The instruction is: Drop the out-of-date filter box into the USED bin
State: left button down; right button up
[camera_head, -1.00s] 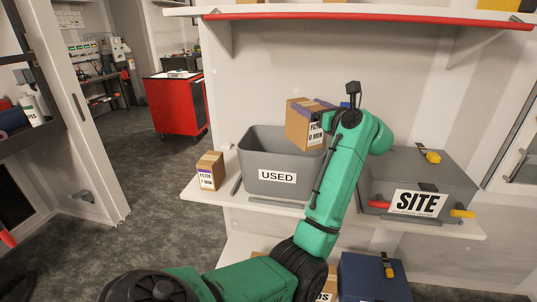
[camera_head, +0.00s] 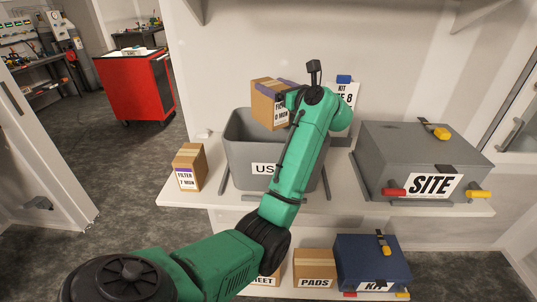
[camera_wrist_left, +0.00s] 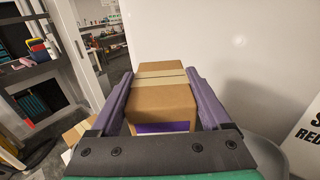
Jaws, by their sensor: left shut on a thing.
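A brown filter box (camera_head: 266,106) with a white label is held up over the grey USED bin (camera_head: 240,160). My left gripper (camera_head: 284,92) is shut on it. In the left wrist view the box (camera_wrist_left: 158,90) sits between the two purple fingers of my left gripper (camera_wrist_left: 160,98). The box's lower edge looks level with or just above the bin's rim. My arm hides part of the bin and its USED label. A second filter box (camera_head: 188,168) stands on the shelf left of the bin, with its label facing me. My right gripper is not in view.
A grey SITE case (camera_head: 415,150) stands right of the bin on the same shelf. A white sign (camera_head: 346,92) stands behind my arm. Below are a PADS box (camera_head: 314,265) and a blue case (camera_head: 368,258). A red cart (camera_head: 135,88) stands far left.

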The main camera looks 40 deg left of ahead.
pick_arm(q)
jog(key=shift+a, duration=0.1)
jog(key=shift+r, duration=0.15)
grip_release()
jog(key=shift+s+d+r, duration=0.1)
jog(key=shift+d+r, duration=0.05)
jog(key=shift+d, duration=0.35)
jog(key=shift+d+f+b, duration=0.25)
jog(key=shift+f+b, duration=0.05)
jog(key=b+v, duration=0.5)
jog(key=v, duration=0.9)
jog(key=shift+r, duration=0.25)
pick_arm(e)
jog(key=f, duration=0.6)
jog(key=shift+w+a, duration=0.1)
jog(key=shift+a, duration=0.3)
